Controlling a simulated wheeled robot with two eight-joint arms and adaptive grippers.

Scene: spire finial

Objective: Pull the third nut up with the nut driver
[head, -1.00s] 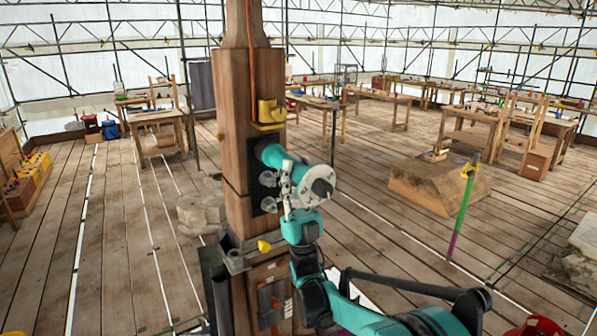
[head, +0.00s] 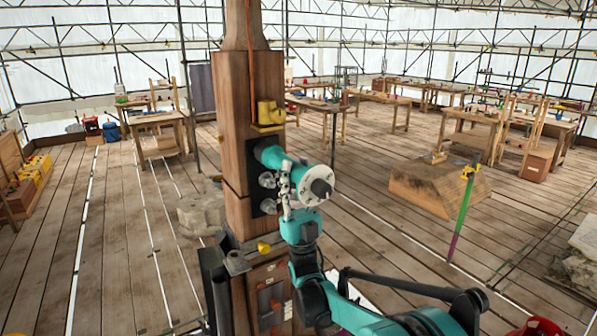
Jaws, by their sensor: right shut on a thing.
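The timber post (head: 253,95) stands upright left of centre. A dark plate (head: 256,200) is fixed to its right-hand face, with round pale metal nuts or washers (head: 267,180) on it. Another round one (head: 268,205) sits lower. The top of the plate is covered by my teal wrist. My right gripper (head: 286,186) is close in front of the plate, beside these round parts, and is shut. The nut driver cannot be made out clearly; my wrist and gripper hide it. Contact with the third nut cannot be seen. My left gripper is out of view.
A yellow block (head: 269,112) sits on a ledge of the post above my wrist. A small yellow piece (head: 263,247) lies on a lower ledge. A large timber block (head: 425,188) and a green-purple pole (head: 462,215) stand to the right. Open floor lies between.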

